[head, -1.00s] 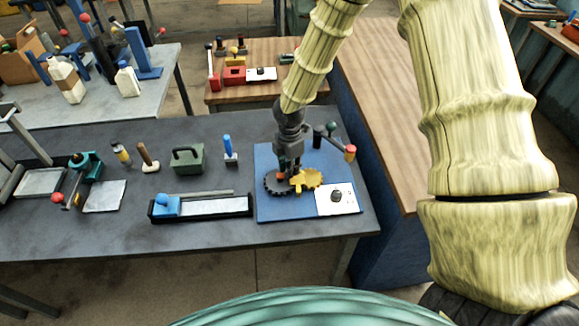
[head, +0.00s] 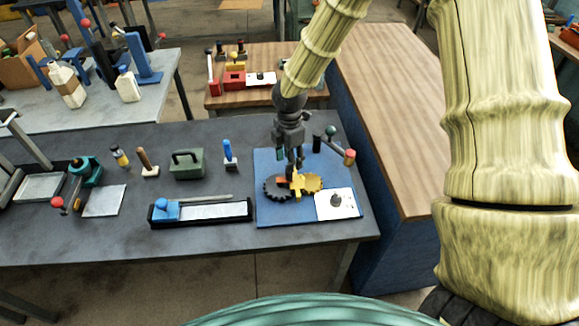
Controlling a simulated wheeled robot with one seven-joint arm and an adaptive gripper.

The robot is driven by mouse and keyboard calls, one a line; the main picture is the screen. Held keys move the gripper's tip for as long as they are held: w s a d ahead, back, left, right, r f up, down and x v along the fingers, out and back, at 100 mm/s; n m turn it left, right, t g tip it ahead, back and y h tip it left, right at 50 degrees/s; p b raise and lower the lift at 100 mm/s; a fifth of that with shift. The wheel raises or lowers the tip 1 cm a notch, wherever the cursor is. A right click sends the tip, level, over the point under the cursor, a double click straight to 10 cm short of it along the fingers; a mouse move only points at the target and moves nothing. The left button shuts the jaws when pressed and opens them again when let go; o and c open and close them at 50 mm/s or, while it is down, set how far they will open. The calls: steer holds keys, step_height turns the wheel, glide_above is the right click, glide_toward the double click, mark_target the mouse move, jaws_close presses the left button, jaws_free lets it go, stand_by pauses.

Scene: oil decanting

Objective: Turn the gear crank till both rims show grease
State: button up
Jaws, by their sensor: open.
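A blue board (head: 270,215) on the grey bench holds a dark toothed gear (head: 270,194) and a brass-yellow gear (head: 313,183), side by side. A yellow upright piece (head: 296,187) stands where they come together, and an orange-red part (head: 283,181) shows over the dark gear. A grey lever (head: 338,144) with a red-and-tan knob (head: 349,157) and a green ball (head: 330,131) is at the board's upper right; I cannot tell whether it is the crank. My gripper (head: 293,172) points down, open, just above the gears' meeting place. Contact is unclear, and no grease can be made out.
A white plate with a dark knob (head: 323,208) lies at the board's lower right. A tray with a blue block (head: 165,209), a green box (head: 186,170) and a blue-handled tool (head: 229,155) stand to the left. A wood-topped blue cabinet (head: 385,110) is close on the right.

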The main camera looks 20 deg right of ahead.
steer(key=shift+r, duration=2.95)
